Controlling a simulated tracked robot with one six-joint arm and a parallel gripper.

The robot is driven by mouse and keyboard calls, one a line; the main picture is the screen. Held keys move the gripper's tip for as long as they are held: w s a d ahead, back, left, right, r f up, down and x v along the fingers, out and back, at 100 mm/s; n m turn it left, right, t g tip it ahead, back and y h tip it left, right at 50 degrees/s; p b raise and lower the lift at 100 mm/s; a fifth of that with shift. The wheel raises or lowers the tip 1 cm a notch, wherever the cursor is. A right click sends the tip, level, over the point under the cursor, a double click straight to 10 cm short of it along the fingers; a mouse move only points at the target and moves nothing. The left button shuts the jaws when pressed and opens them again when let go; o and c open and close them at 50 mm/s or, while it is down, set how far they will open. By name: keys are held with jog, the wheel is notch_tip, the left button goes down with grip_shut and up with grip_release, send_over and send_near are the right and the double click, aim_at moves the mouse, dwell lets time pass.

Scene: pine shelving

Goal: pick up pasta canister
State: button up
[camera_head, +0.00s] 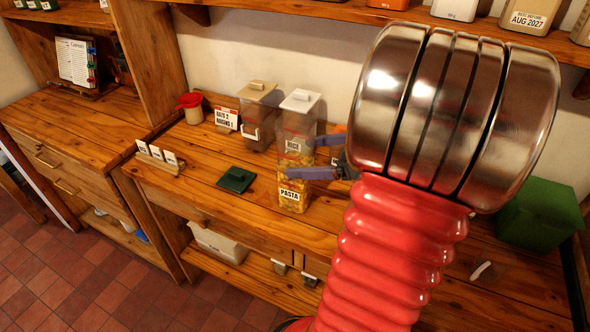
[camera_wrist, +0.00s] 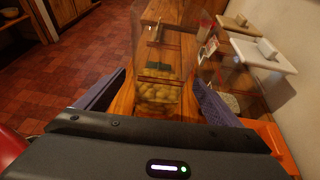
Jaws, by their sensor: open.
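The pasta canister (camera_head: 291,186) is a tall clear container with yellow pasta low inside and a PASTA label. It stands upright on the wooden counter. It also shows in the wrist view (camera_wrist: 160,75), between the two purple fingers. My gripper (camera_head: 300,157) is open, with one finger on each side of the canister; I cannot tell whether they touch it. The wrist view shows the same gripper (camera_wrist: 157,88) straddling it. A RICE label shows at the canister's upper part, seemingly on a white-lidded canister (camera_head: 301,101) close behind.
A beige-lidded canister (camera_head: 257,92) stands behind to the left, beside a date-and-raisins sign (camera_head: 226,118). A red-lidded jar (camera_head: 191,107) is farther left. A dark green lid (camera_head: 237,179) lies on the counter near the canister. A green box (camera_head: 540,212) stands at right.

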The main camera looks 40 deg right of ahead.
aim_at(283, 158)
jog(key=shift+x, duration=1.25)
jog(key=x, duration=0.5)
jog(key=shift+a, duration=0.1)
jog(key=c, duration=1.7)
